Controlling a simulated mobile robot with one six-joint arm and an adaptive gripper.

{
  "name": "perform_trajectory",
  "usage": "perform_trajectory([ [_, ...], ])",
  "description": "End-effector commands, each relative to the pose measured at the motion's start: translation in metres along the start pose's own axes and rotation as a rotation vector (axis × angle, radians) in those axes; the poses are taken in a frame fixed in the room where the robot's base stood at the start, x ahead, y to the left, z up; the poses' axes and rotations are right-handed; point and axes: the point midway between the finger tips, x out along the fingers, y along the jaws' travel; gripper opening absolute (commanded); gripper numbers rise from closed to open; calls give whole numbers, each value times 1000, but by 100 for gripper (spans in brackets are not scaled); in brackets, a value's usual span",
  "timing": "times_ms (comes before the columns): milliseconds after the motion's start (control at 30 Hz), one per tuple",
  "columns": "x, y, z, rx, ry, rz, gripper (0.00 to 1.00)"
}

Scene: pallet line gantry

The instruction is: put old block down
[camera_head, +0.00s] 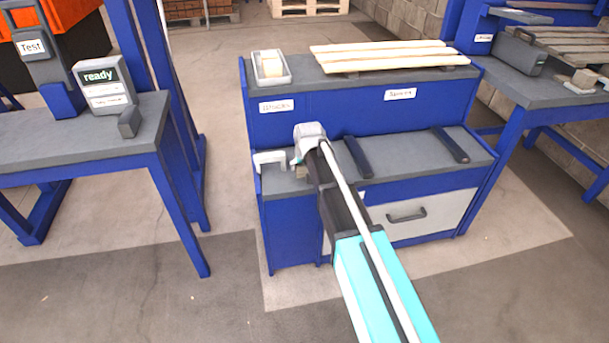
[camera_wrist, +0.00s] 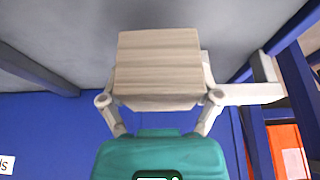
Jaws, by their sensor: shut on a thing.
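The old block (camera_wrist: 158,65) is a pale wooden block with visible grain. In the wrist view it sits between the two light fingers of my gripper (camera_wrist: 160,99), which is shut on it. In the head view my gripper (camera_head: 297,163) is at the left part of the lower grey worktop (camera_head: 400,158) of the blue bench. A small part of the block (camera_head: 301,174) shows there, mostly hidden by my arm. The block is low over or on the worktop; I cannot tell whether it touches.
A white bracket (camera_head: 270,157) is at the worktop's left edge, close beside my gripper. Two dark bars (camera_head: 358,157) (camera_head: 450,145) lie to the right. The upper shelf holds a tray (camera_head: 287,77) with a pale block in it and long boards (camera_head: 385,58).

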Motion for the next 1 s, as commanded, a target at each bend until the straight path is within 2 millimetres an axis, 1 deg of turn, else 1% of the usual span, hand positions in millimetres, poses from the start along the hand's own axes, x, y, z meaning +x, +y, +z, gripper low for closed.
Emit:
perform_trajectory([
  [267, 1, 0, 0, 1, 0, 0, 25],
  [467, 15, 2, -4, 1, 0, 0, 25],
  [733, 35, 2, 6, 1, 0, 0, 25],
  [867, 40, 2, 8, 1, 0, 1, 25],
  [1000, 40, 2, 8, 2, 0, 1, 25],
])
